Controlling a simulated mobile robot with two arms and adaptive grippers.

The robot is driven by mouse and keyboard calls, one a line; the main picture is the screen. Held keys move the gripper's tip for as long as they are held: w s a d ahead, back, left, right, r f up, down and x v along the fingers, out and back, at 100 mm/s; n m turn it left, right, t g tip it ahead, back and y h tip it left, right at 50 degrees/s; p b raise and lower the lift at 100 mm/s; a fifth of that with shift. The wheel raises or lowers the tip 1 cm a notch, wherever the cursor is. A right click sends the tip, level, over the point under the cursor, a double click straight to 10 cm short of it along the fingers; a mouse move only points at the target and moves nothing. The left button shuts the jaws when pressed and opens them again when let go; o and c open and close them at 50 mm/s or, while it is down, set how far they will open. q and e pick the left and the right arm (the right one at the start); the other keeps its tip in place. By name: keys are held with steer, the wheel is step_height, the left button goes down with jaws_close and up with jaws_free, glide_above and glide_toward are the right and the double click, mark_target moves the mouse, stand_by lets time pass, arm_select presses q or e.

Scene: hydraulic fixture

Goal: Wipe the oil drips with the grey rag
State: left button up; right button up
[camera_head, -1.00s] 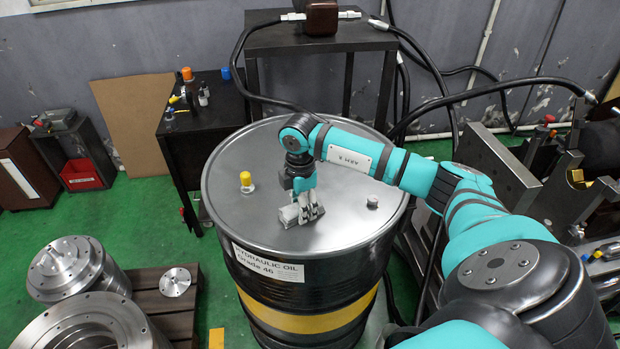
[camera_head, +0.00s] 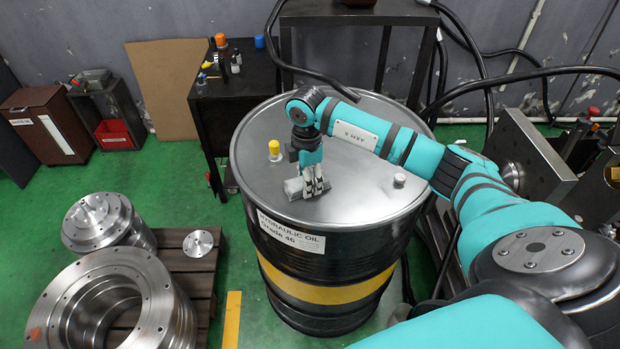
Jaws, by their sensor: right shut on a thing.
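The right gripper (camera_head: 313,182) points down at the top of the black hydraulic oil drum (camera_head: 365,205). It is shut on the grey rag (camera_head: 293,188), a small light grey block that shows at the left of the fingers. The rag is at or very close to the drum lid, near its front left edge. No separate oil drips can be made out on the grey lid. The left gripper is not in view.
A yellow-capped fitting (camera_head: 274,150) and a small bung (camera_head: 399,180) stand up from the lid. A black table with bottles (camera_head: 235,65) is behind left. Machined metal parts (camera_head: 110,300) sit on a pallet at front left. A black hose (camera_head: 310,75) runs behind the drum.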

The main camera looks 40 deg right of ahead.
steer(key=shift+d+r+p, duration=0.1)
steer(key=shift+r+p, duration=2.15)
steer(key=shift+r, duration=0.75)
steer(key=shift+r, duration=0.1)
steer(key=shift+r+p, duration=1.2)
steer(key=shift+r, duration=0.25)
